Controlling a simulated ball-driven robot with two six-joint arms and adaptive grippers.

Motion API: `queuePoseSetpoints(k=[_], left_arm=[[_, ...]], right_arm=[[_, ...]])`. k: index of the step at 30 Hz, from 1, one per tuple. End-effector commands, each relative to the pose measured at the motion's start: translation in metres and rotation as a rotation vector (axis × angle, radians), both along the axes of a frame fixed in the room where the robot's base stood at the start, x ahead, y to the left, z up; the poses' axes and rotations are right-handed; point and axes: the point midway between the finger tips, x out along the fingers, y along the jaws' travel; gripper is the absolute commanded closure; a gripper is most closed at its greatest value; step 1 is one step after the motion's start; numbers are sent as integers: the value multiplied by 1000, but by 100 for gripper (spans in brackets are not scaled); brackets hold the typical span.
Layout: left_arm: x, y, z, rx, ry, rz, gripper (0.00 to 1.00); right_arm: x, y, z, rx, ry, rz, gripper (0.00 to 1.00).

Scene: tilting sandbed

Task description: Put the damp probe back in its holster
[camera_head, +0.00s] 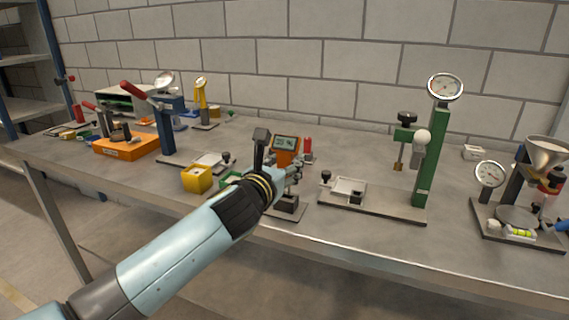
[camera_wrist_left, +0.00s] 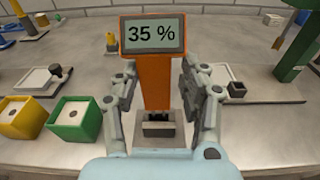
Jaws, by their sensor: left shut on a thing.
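The damp probe has an orange body (camera_wrist_left: 157,85) and a dark-framed screen that reads "35 %" in the left wrist view. In the head view the probe (camera_head: 287,156) shows just beyond my left wrist. My left gripper (camera_head: 291,172) is shut on the probe, with one finger on each side of its orange body in the left wrist view (camera_wrist_left: 160,92). Below the probe a dark block, seemingly the holster (camera_wrist_left: 158,129), sits on a small plate. It shows in the head view too (camera_head: 287,203). Whether the probe's lower end touches it, I cannot tell. My right gripper is out of view.
A yellow box (camera_head: 197,180) and a green box (camera_wrist_left: 74,122) stand left of the probe. A plate with a green gauge stand (camera_head: 432,150) is to the right. Tools and an orange block (camera_head: 127,147) fill the left. The table's front edge is close.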

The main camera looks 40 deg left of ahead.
Motion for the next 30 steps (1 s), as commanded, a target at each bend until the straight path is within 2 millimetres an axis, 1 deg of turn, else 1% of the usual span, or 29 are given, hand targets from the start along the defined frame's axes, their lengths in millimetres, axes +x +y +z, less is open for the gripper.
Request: queuePoseSetpoints(k=[11,30], left_arm=[[0,0,-2,1,-1,0,92],[0,0,-22,1,0,0,92]], right_arm=[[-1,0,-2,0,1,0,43],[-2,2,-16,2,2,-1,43]])
